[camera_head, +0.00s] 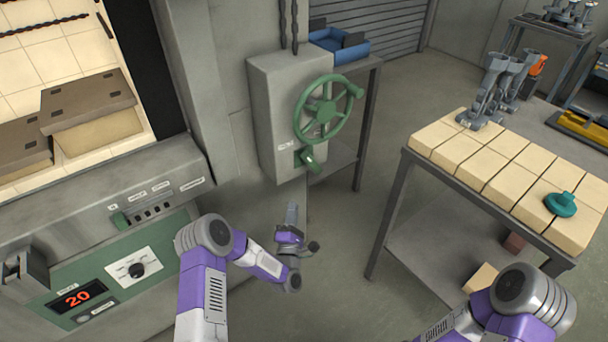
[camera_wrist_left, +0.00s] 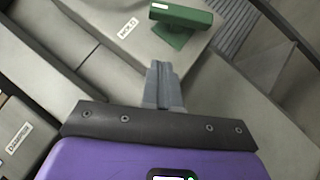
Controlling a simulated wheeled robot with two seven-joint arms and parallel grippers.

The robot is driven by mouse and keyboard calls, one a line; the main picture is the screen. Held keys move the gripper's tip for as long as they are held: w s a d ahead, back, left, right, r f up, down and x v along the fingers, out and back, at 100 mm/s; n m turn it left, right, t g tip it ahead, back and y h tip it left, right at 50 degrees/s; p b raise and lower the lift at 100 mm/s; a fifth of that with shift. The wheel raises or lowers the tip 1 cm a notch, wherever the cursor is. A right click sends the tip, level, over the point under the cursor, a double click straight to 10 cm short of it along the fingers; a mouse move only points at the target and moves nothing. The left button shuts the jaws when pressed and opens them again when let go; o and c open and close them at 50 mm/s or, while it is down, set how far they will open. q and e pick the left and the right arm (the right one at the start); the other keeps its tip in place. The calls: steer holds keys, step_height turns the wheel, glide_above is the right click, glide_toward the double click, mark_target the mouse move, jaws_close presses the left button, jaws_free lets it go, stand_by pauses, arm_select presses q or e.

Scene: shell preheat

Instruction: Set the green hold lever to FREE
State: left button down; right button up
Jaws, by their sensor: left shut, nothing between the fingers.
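The green hold lever (camera_head: 308,158) sits low on the grey box, below the green handwheel. In the left wrist view the green lever (camera_wrist_left: 181,20) is at the top, beside a small white label (camera_wrist_left: 128,28) whose text I cannot read surely. My left gripper (camera_head: 292,210) is below the lever and apart from it, pointing up. In the left wrist view my left gripper (camera_wrist_left: 163,80) is shut and empty, short of the lever. My right gripper is out of view; only part of that arm shows at lower right.
The green handwheel (camera_head: 327,108) juts out above the lever. The furnace panel (camera_head: 100,275) shows 20 and lies left of my left arm. A table with pale bricks (camera_head: 480,160) stands at right. The floor between is clear.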

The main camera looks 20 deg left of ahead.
arm_select(q)
steer(key=b, duration=0.2)
glide_toward(309, 161)
steer(key=w+a+f, duration=0.1)
steer(key=w+a, duration=0.1)
steer(key=a, duration=0.2)
steer(key=w, duration=0.1)
steer(key=w+d+r, duration=0.1)
steer(key=w+r+b, duration=0.1)
steer(key=shift+w+d+r, duration=0.1)
steer(key=shift+w+d, duration=0.2)
steer(key=shift+w, duration=0.05)
